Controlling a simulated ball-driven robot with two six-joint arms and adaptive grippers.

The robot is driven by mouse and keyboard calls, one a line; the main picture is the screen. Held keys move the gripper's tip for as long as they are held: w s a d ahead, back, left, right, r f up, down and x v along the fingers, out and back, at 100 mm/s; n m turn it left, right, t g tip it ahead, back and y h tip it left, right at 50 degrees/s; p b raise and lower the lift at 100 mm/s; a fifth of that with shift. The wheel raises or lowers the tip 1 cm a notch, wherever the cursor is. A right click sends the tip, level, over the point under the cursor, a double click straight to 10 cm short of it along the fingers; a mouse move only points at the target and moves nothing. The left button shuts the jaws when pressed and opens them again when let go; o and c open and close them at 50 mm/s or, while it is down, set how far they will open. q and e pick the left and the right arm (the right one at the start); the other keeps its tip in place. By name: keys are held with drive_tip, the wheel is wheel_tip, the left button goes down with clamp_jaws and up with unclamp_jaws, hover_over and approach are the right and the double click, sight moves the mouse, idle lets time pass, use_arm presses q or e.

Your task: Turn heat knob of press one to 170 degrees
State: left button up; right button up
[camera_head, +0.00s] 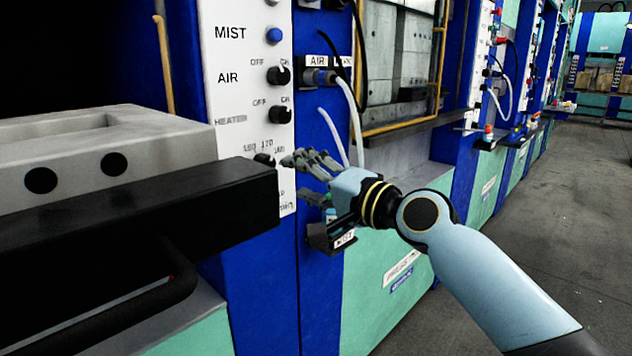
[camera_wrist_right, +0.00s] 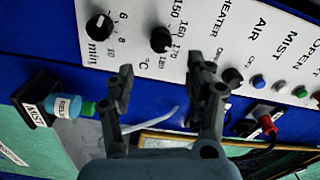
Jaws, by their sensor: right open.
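My right gripper (camera_head: 300,178) is open and empty in front of the panel. In the wrist view its fingertips (camera_wrist_right: 166,74) point toward the heat knob and stand apart on either side, not visibly touching it.
A minutes knob (camera_wrist_right: 100,27) lies beside the heat knob. The heater switch (camera_head: 279,114) and air switch (camera_head: 278,75) are above it. A black bar (camera_head: 140,205) juts out at left. White hoses (camera_head: 352,110) hang beside the panel. The floor (camera_head: 560,220) at right is clear.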

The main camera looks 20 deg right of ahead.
drive_tip(key=v, duration=0.3)
idle(0.5)
drive_tip(key=s+d+f+g+h+b, duration=0.1)
drive_tip(key=s+d+f+g+h, duration=0.3)
drive_tip(key=f, duration=1)
drive_tip(key=s+a+f+g+y, duration=0.1)
drive_tip(key=s+f, duration=0.5)
drive_tip(key=f, duration=0.7)
drive_tip(key=s+d+f+g+h+b, duration=0.1)
drive_tip(key=s+d+f+g+h, duration=0.3)
drive_tip(key=f, duration=1)
drive_tip(key=s+f+n+g, duration=0.2)
drive_tip(key=s+f, duration=0.5)
drive_tip(key=s, duration=0.5)
drive_tip(key=s+f+n+g, duration=0.2)
drive_tip(key=s+f+n, duration=0.3)
drive_tip(key=s, duration=0.8)
drive_tip(key=s+f+n+g, duration=0.3)
drive_tip(key=s+f, duration=0.6)
drive_tip(key=s, duration=0.4)
drive_tip(key=shift+d+n, duration=0.3)
drive_tip(key=shift+n, duration=0.4)
